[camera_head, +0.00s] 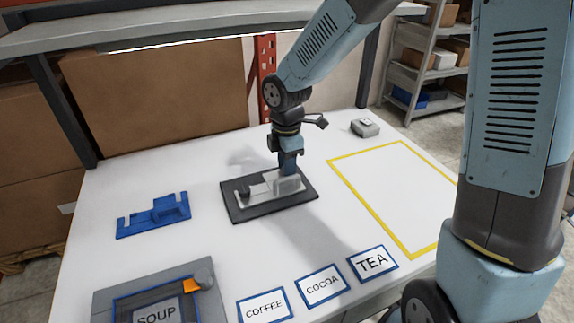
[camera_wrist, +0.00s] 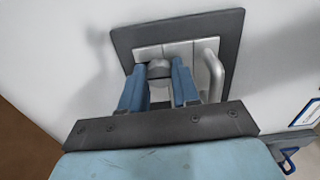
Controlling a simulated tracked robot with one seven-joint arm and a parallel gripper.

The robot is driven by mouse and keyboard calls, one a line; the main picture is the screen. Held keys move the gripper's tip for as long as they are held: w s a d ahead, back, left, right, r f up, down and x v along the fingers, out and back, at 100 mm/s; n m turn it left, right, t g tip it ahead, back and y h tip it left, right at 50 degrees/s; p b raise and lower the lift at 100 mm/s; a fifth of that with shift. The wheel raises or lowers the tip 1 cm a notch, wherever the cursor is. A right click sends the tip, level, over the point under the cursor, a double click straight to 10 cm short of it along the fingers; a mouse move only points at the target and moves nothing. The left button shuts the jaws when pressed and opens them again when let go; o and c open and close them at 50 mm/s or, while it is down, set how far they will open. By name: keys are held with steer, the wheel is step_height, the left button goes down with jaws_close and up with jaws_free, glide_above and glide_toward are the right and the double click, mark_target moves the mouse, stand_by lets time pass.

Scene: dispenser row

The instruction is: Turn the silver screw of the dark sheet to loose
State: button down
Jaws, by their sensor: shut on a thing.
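The dark sheet (camera_head: 238,212) lies flat on the white table and carries a light grey plate with a raised handle. In the wrist view the dark sheet (camera_wrist: 230,22) fills the upper middle, and the handle (camera_wrist: 214,75) stands right of my fingers. My gripper (camera_head: 287,172) points down over the right part of the plate. In the wrist view its blue fingers (camera_wrist: 159,72) are closed on both sides of the round silver screw (camera_wrist: 159,66). The screw's lower part and turn position are hidden. A dark knob (camera_head: 243,191) sits at the plate's left end.
A blue bracket (camera_head: 153,215) lies left of the sheet. COFFEE (camera_head: 264,305), COCOA (camera_head: 322,286) and TEA (camera_head: 373,263) cards lie in front. The yellow-outlined area (camera_head: 410,251) is clear. A small grey box (camera_head: 365,127) stands behind.

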steer(key=shift+f, duration=0.1)
steer(key=c, duration=0.8)
jaws_free()
steer(key=shift+m, duration=0.3)
